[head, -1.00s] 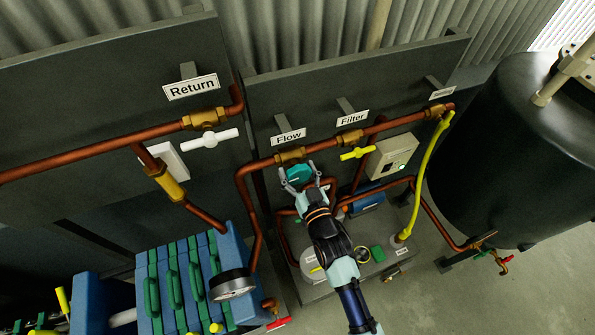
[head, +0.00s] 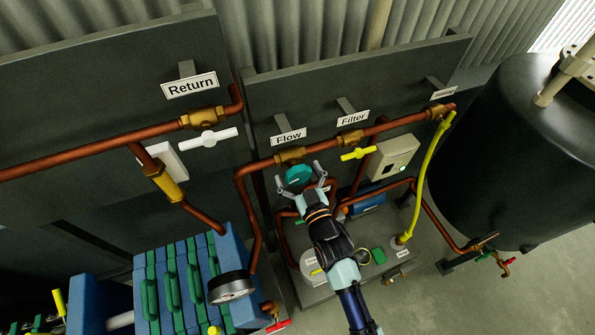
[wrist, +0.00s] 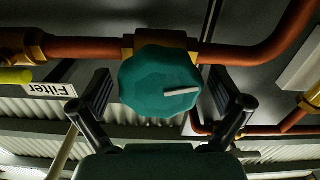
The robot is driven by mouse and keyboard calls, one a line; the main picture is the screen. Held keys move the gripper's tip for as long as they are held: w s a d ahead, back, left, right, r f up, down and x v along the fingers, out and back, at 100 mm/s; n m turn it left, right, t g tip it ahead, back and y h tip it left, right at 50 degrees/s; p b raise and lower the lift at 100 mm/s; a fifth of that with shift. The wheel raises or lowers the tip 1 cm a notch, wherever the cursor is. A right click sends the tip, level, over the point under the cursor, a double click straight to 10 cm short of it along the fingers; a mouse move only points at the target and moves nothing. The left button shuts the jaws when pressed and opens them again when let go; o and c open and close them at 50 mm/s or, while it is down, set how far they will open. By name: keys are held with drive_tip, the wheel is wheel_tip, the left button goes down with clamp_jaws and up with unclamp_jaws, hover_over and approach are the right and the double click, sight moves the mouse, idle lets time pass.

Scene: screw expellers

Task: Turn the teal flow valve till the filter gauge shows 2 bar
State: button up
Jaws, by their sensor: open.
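The teal flow valve (head: 298,176) is a round faceted knob on a brass body below the Flow sign (head: 289,137). In the wrist view the teal knob (wrist: 160,82) shows a pale pointer mark running from its middle to the right. My gripper (head: 301,188) is open in front of the knob. In the wrist view its fingers (wrist: 162,92) stand apart on either side of the knob, with a visible gap on both sides. A round dial gauge (head: 232,287) faces up at the lower left of the head view. Its reading is too small to tell, and I cannot tell if it is the filter gauge.
A yellow valve handle (head: 358,153) sits right of the knob under the Filter sign (head: 353,118). Copper pipes (head: 255,205) run close around it. A grey box (head: 393,157) with a green light is further right. A white valve handle (head: 209,139) is at left.

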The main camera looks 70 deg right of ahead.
drive_tip(key=v, duration=1.2)
drive_tip(key=w+a+r+n+t+y+p, duration=0.35)
drive_tip(key=w+a+r+y+p, duration=0.2)
drive_tip(key=w+a+r, duration=0.65)
drive_tip(key=w+a+r+n+g+y+p, duration=0.1)
drive_tip(key=a+r+y, duration=0.3)
drive_tip(key=a, duration=0.5)
drive_tip(key=w+a+r+n+g+y+p, duration=0.1)
drive_tip(key=w+a+r+n+y+p, duration=0.2)
drive_tip(key=a, duration=0.6)
drive_tip(key=shift+w+a+r+n+g+y, duration=0.35)
drive_tip(key=shift+w+a+r+n+y, duration=0.1)
drive_tip(key=shift+r, duration=0.5)
drive_tip(key=shift+d, duration=0.1)
idle(1.9)
